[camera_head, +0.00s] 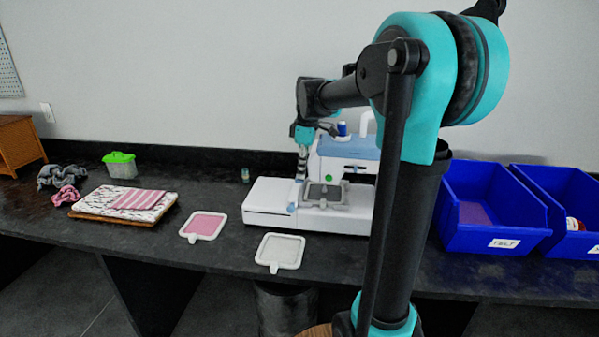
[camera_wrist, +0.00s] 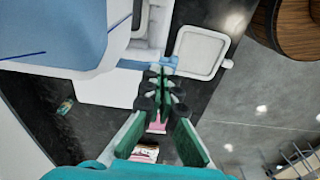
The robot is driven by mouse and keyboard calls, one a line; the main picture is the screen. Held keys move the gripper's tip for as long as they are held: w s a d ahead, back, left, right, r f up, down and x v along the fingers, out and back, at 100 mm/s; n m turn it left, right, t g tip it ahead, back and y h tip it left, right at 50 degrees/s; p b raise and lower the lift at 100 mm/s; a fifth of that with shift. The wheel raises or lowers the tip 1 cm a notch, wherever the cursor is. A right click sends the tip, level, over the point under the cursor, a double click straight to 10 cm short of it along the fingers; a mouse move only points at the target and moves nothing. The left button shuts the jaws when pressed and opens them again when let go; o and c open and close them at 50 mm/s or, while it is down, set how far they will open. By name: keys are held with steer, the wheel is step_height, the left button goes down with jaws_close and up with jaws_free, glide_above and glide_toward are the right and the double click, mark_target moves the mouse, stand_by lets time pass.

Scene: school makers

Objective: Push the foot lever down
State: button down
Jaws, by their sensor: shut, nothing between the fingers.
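The white sewing machine (camera_head: 265,200) with a blue upper part stands on the dark table, partly hidden behind my arm. In the wrist view its blue top (camera_wrist: 50,30) fills the upper left. A small light-blue piece, which looks like the foot lever (camera_wrist: 164,66), shows right at my fingertips. A small blue piece (camera_head: 291,208) also shows below my gripper in the head view. My gripper (camera_head: 298,182) points down at the machine's left side. Its fingers (camera_wrist: 161,82) are shut and empty. Whether they touch the lever, I cannot tell.
A grey hoop (camera_head: 325,194) sits at the machine. A white-framed hoop (camera_head: 280,251) and a pink one (camera_head: 204,226) lie in front. Folded fabric (camera_head: 125,202) and a green-lidded box (camera_head: 120,165) are left. Blue bins (camera_head: 490,210) stand right.

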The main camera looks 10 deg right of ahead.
steer(key=shift+f, duration=0.35)
steer(key=shift+d, duration=0.1)
steer(key=d, duration=0.1)
steer(key=s+d+r, duration=0.1)
steer(key=shift+d, duration=0.3)
step_height(320, 180, up, 12)
steer(key=d, duration=0.1)
steer(key=shift+s, duration=0.25)
steer(key=shift+d, duration=0.1)
